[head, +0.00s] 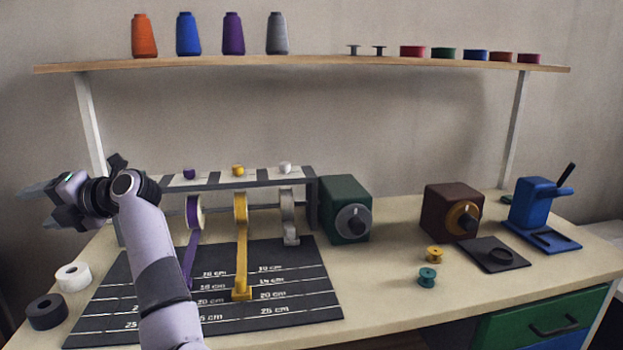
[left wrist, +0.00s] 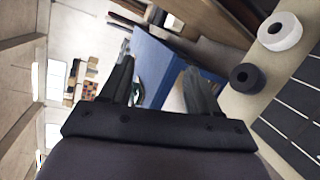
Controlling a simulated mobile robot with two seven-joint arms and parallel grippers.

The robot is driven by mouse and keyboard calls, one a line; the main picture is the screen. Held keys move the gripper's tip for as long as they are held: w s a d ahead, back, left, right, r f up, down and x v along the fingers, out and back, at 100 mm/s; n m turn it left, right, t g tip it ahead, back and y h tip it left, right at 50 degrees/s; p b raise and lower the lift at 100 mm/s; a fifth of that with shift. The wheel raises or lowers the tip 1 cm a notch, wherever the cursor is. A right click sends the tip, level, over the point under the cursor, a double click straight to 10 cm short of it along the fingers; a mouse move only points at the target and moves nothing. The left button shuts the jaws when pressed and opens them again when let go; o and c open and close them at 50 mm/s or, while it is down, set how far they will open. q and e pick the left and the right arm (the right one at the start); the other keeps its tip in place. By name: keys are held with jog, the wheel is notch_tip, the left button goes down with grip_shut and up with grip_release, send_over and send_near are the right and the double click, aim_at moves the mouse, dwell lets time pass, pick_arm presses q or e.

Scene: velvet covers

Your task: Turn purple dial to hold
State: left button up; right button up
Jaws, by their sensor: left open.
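The small purple dial (head: 190,174) stands on top of the grey ribbon rack, at its left end above a roll of purple ribbon (head: 194,212). A yellow dial (head: 238,170) and a white dial (head: 285,168) stand to its right on the same rack (head: 310,186). I cannot read the marking for hold or the dial's setting. My left gripper (head: 42,203) is left of the rack, apart from the purple dial. In the left wrist view the left gripper (left wrist: 157,78) is open and empty, facing away from the rack. My right gripper is not in view.
A white roll (head: 73,277) and a black roll (head: 47,311) lie at the table's left edge. A dark measuring mat (head: 305,275) lies before the rack. A green box (head: 336,190) stands right of it. A shelf (head: 330,63) with thread spools spans above.

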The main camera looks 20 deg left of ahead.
pick_arm(q)
jog(key=w+d+f+m+t+y+p, duration=0.1)
jog(key=w+d+m+t, duration=0.3)
jog(key=d+m+t, duration=0.65)
jog(key=w+d+f+m+t+y+p, duration=0.15)
jog(key=w+d+m+t, duration=0.3)
jog(key=m+t, duration=0.95)
jog(key=d+f+m+h, duration=0.4)
jog(key=f+m+h, duration=0.1)
jog(key=s+d+f+m+h+p, duration=0.1)
jog(key=d+f+m+h, duration=0.3)
jog(key=d+f+h, duration=0.1)
jog(key=s+d+f+m+h, duration=0.1)
jog(key=d+f+m+h, duration=0.4)
jog(key=f+h, duration=0.1)
jog(key=shift+d+m+g+p, duration=0.1)
jog(key=shift+m+g+p, duration=0.25)
jog(key=s+d+f+m+g+h, duration=0.2)
jog(key=s+d+f+g, duration=0.2)
jog(key=s+f, duration=0.5)
jog(key=s+d+f+m+g+h+p, duration=0.1)
jog(key=s+d+f+m+g+h, duration=0.1)
jog(key=s+d+f+g, duration=0.3)
jog(key=s+d+f+m, duration=0.1)
jog(key=s+d+f, duration=0.1)
jog(key=s+f, duration=0.2)
jog(key=shift+s, duration=0.4)
